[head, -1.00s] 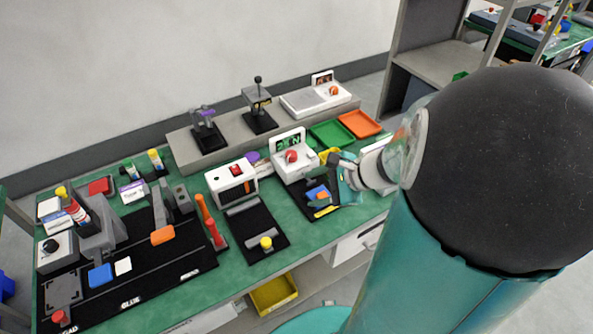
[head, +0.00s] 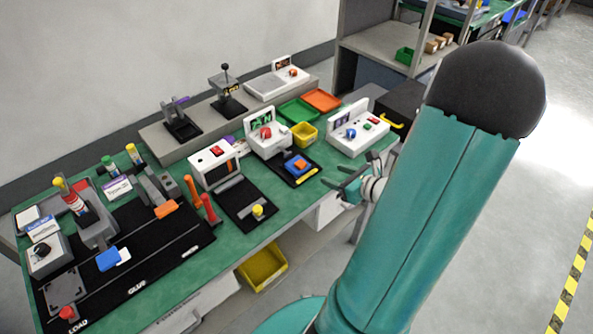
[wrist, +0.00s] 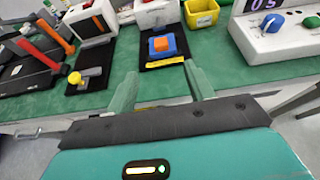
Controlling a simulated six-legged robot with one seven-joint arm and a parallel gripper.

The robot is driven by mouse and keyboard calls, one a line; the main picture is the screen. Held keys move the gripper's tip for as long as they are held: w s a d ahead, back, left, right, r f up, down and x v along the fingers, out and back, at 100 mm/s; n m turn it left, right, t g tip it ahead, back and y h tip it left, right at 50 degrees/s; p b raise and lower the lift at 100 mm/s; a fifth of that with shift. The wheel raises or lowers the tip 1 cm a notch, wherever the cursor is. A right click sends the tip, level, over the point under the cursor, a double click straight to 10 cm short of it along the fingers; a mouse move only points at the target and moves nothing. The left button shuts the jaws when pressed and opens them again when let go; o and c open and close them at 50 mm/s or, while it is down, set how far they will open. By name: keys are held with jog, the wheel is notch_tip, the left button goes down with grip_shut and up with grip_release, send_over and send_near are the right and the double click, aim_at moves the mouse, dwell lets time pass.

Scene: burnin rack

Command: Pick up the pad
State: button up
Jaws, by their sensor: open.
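A small white flat square (head: 124,254) lies against a blue block (head: 108,259) on the large black mat at the left in the head view. It may be the pad, but I cannot tell for certain. An orange piece sits on a blue block (head: 288,162) on a small black mat, which also shows in the wrist view (wrist: 152,54). My gripper (head: 337,181) is open and empty at the bench's front edge, right of that small mat. In the wrist view its two fingers (wrist: 160,78) are spread apart, with green bench top between and beyond them.
A white box with knobs (head: 357,133) and a yellow bin (head: 304,134) stand behind my gripper. Bare green bench lies along the front edge.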

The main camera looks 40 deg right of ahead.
send_near(302, 163)
jog(key=x, duration=0.3)
jog(key=shift+d, duration=0.25)
jog(key=x, duration=0.5)
jog(key=shift+a+f, duration=0.1)
jog(key=shift+a, duration=0.3)
jog(key=shift+c, duration=0.4)
jog(key=c, duration=1)
